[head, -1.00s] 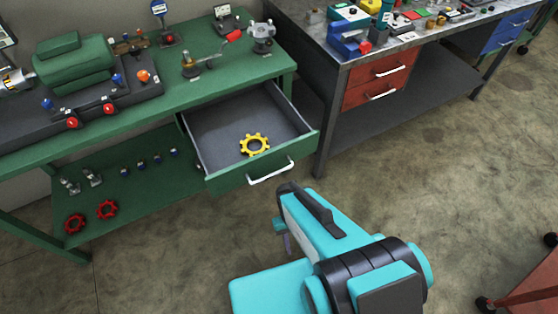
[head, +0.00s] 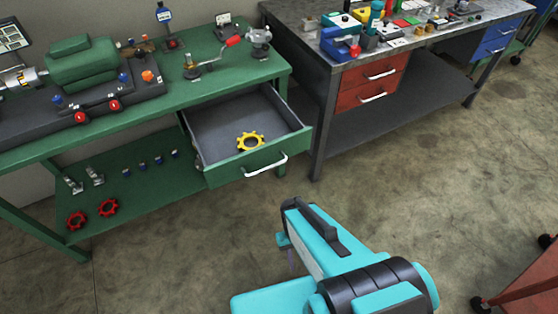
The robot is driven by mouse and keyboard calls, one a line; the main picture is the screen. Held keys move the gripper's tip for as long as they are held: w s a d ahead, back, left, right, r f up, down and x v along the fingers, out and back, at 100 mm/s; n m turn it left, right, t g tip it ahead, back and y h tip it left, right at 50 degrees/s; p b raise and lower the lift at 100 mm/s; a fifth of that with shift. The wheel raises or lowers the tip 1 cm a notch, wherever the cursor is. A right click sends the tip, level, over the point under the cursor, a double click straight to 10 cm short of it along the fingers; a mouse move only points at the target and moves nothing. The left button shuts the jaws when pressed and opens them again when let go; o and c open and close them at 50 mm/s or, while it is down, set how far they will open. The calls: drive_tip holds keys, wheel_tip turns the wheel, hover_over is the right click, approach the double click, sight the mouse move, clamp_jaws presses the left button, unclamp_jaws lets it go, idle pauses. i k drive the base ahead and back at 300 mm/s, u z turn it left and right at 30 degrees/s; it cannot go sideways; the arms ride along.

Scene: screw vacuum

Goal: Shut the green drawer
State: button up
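The green drawer (head: 235,172) is pulled out from under the right end of the green workbench (head: 200,95). It has a white bar handle (head: 266,167) on its front, and a yellow gear-shaped ring (head: 250,141) lies inside on the grey bottom. My teal and black arm shows at the bottom centre, in front of the drawer and apart from it. My gripper's fingers cannot be made out; the arm's links hide that end.
A grey bench with two red drawers (head: 374,84) and a blue drawer (head: 501,35) stands at the right. Red rings (head: 108,207) lie on the green bench's lower shelf. A red cart (head: 525,285) stands lower right.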

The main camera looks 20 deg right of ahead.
sight(214, 126)
drive_tip(key=u, duration=0.05)
drive_tip(key=k, duration=0.75)
drive_tip(key=u, duration=0.6)
drive_tip(key=k, duration=0.9)
drive_tip(key=u, duration=0.5)
drive_tip(key=i, duration=1.35)
